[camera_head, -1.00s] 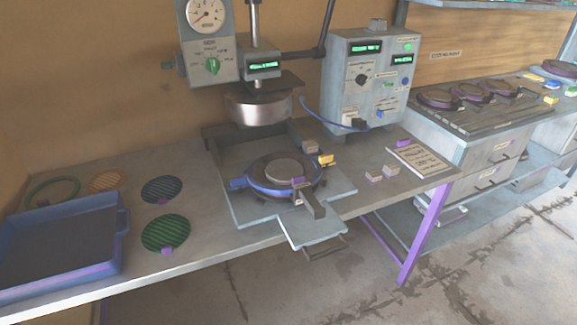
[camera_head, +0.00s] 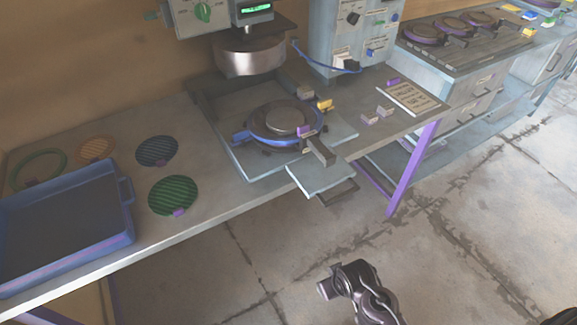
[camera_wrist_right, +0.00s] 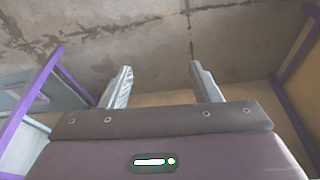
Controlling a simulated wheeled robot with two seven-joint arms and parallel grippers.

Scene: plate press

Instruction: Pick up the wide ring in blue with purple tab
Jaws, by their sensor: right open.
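A blue ring (camera_head: 259,143) lies around a round dark plate on the press bed in the head view. A purple tab (camera_head: 304,131) shows at its right side, though I cannot tell which part it belongs to. A dark blue striped disc (camera_head: 157,150) lies on the bench to the left, with a small purple spot at its lower edge. My right gripper (camera_wrist_right: 161,86) is open and empty in the right wrist view, with bare floor beyond its fingers. In the head view, my right arm is over the floor, in front of and apart from the bench. My left gripper is not in view.
The press head (camera_head: 248,57) hangs above the plate. A control box (camera_head: 335,40) stands behind. Purple bench legs (camera_head: 412,168) edge the open floor.

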